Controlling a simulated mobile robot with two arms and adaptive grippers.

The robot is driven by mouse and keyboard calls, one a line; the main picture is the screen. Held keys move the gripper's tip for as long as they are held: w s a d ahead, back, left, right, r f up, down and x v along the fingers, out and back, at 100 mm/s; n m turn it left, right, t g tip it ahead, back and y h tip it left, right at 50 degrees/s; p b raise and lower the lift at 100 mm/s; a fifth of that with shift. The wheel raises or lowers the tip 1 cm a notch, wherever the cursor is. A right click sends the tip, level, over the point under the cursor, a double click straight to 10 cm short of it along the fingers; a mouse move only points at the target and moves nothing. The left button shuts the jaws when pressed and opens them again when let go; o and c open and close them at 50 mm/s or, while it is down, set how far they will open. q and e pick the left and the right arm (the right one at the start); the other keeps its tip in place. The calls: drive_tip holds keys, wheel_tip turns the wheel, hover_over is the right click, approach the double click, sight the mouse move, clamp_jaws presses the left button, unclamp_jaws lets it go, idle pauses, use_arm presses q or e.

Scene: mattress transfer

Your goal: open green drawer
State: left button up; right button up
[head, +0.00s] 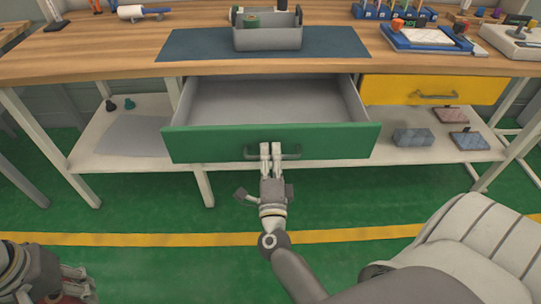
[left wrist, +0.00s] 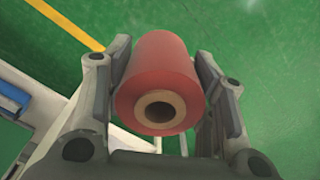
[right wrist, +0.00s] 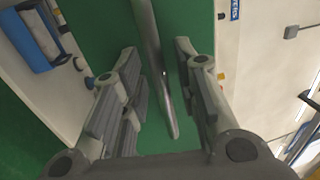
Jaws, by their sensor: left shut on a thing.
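The green drawer (head: 320,143) under the workbench is pulled well out; its grey inside (head: 265,98) is empty. Its handle (head: 290,152) is a dark bar on the front. My right gripper (head: 271,150) is at the handle. In the right wrist view the handle bar (right wrist: 158,75) lies between the right gripper's fingers (right wrist: 160,85), with gaps on both sides, so the fingers are open around it. My left gripper (left wrist: 165,85) is shut on a red roll (left wrist: 158,60) with a tan core; in the head view it is low at the left, partly cut off.
A yellow drawer (head: 432,90) is shut at the right. A grey bin (head: 268,38) stands on a dark blue mat (head: 190,44) on the bench top. The green floor before the bench is clear.

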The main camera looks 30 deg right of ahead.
drive_tip(key=v, duration=1.2)
drive_tip(key=shift+a+r, duration=0.1)
idle(0.4)
